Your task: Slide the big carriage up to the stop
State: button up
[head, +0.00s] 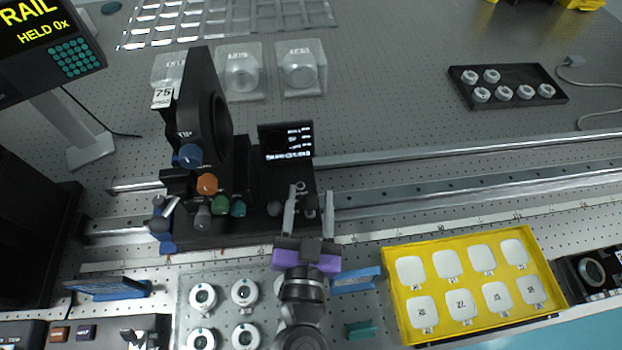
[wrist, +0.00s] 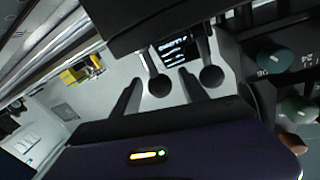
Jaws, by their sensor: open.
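The big carriage (head: 215,225) is a black block on the rails at centre left, with a tall black ringed plate, coloured knobs and a small dark display. Two ball-ended posts stand at its right part. My gripper (head: 309,213) is open at the carriage's front right. Its fingers are on either side of the right ball-ended post (head: 312,205), with gaps visible. In the wrist view that post (wrist: 160,85) shows between the dark fingertips, and the other post (wrist: 212,76) is outside them. I cannot make out the stop for certain.
Rails (head: 430,195) run right from the carriage and look clear. A yellow tray (head: 390,290) of white pads is at front right, and a grey plate (head: 222,287) with round mounts at front left. A black tray (head: 530,78) lies at the back right. A screen (head: 40,30) reads "RAIL HELD 0x".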

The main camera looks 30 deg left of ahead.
aim_at(311, 188)
jog(key=shift+p+x, duration=0.3)
jog(key=shift+x, duration=1.35)
grip_shut()
